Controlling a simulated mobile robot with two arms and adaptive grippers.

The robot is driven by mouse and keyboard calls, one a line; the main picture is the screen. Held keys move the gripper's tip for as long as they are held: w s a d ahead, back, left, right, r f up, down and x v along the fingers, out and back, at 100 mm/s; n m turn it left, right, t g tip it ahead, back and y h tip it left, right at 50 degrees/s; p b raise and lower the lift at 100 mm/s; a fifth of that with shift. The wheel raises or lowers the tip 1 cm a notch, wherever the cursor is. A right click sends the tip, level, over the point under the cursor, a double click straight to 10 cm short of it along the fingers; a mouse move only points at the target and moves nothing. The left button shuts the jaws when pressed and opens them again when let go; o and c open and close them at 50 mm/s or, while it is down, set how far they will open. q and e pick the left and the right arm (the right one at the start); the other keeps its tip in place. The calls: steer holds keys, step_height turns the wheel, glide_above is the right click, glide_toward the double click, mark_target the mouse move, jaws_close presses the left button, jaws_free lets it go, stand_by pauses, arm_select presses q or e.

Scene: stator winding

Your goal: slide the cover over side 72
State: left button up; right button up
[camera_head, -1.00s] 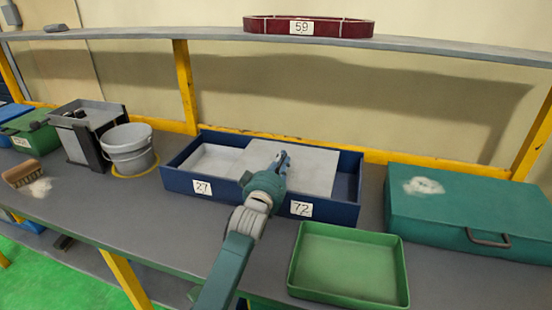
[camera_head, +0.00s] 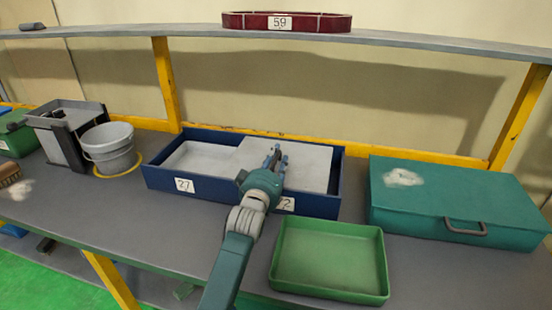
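A blue box (camera_head: 215,193) stands on the bench, with a label 27 (camera_head: 184,185) on its front left and a label 72 (camera_head: 287,204) on its front right, partly hidden by my gripper. A flat grey cover (camera_head: 311,165) lies over the right part of the box; a narrow gap shows between it and the right wall. A lower grey surface (camera_head: 197,158) shows in the left part. My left gripper (camera_head: 276,157) is over the cover, fingers pointing to the back; contact and finger opening are unclear. My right gripper is not in view.
A green tray (camera_head: 330,262) is in front of the box at right. A teal case (camera_head: 450,195) stands further right. A grey bucket (camera_head: 110,150) and a grey bin (camera_head: 62,130) stand at left. A red ring labelled 59 (camera_head: 320,23) is on the shelf above.

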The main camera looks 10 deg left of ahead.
arm_select(q)
steer(key=shift+s, duration=0.1)
steer(key=s, duration=1.2)
steer(key=shift+a, duration=0.2)
steer(key=shift+w, duration=0.1)
